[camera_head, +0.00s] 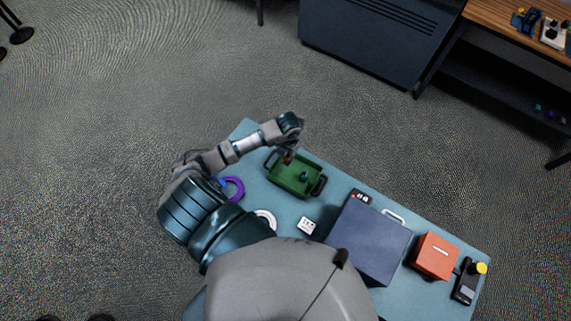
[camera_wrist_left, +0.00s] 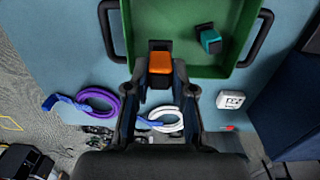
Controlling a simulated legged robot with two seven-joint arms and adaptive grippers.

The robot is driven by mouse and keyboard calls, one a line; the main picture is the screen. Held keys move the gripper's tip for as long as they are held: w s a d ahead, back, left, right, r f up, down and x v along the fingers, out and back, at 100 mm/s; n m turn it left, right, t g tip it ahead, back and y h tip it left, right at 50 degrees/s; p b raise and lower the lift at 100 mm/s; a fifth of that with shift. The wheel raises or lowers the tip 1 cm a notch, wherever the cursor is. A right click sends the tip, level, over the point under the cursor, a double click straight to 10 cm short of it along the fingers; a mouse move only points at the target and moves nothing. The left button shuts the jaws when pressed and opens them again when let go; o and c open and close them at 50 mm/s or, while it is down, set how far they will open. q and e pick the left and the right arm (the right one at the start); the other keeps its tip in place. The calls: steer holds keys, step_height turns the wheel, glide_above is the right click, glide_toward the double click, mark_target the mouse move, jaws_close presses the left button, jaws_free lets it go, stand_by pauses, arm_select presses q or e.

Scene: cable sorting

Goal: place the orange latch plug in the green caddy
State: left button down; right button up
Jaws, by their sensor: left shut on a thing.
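The orange latch plug (camera_wrist_left: 160,63) is held between the fingers of my left gripper (camera_wrist_left: 160,75) in the left wrist view. In the head view my left gripper (camera_head: 288,155) is at the upper left end of the green caddy (camera_head: 312,170), with a small bit of orange at its tips. The green caddy also shows in the left wrist view (camera_wrist_left: 160,15), where the plug overlaps its near wall. I cannot tell the plug's height above the caddy. A teal plug (camera_wrist_left: 209,39) lies in the caddy. My right gripper is not in view.
On the blue table lie a purple cable coil (camera_head: 233,188), a white cable coil (camera_head: 266,216) and a small white block (camera_head: 306,225). A dark blue case (camera_head: 370,240), an orange box (camera_head: 435,256) and a black device with a yellow knob (camera_head: 466,281) stand to the right.

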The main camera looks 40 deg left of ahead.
mark_target(287, 163)
arm_select(q)
steer(key=f, duration=0.3)
steer(key=shift+s+d+f, duration=0.1)
steer(key=shift+d, duration=0.2)
steer(key=f, duration=0.1)
steer(key=a+f, duration=0.1)
steer(key=f, duration=0.2)
steer(key=shift+a+f, duration=0.25)
steer(key=shift+f, duration=0.05)
steer(key=shift+a+f, duration=0.3)
steer(key=shift+a, duration=0.05)
steer(key=shift+d, duration=0.1)
steer(key=c, duration=1.1)
jaws_free()
steer(key=shift+d+r, duration=0.1)
steer(key=shift+d, duration=0.15)
steer(key=shift+o, duration=0.6)
steer(key=shift+d+r, duration=0.1)
steer(key=shift+d, duration=0.3)
steer(key=shift+d+r, duration=0.1)
steer(key=shift+r, duration=0.3)
steer(key=r, duration=1)
steer(key=shift+a+r, duration=0.2)
steer(key=shift+a, duration=0.1)
steer(key=shift+d+r+b, duration=0.1)
steer(key=shift+r+b, duration=0.2)
steer(key=shift+d+r, duration=0.1)
steer(key=shift+r, duration=0.05)
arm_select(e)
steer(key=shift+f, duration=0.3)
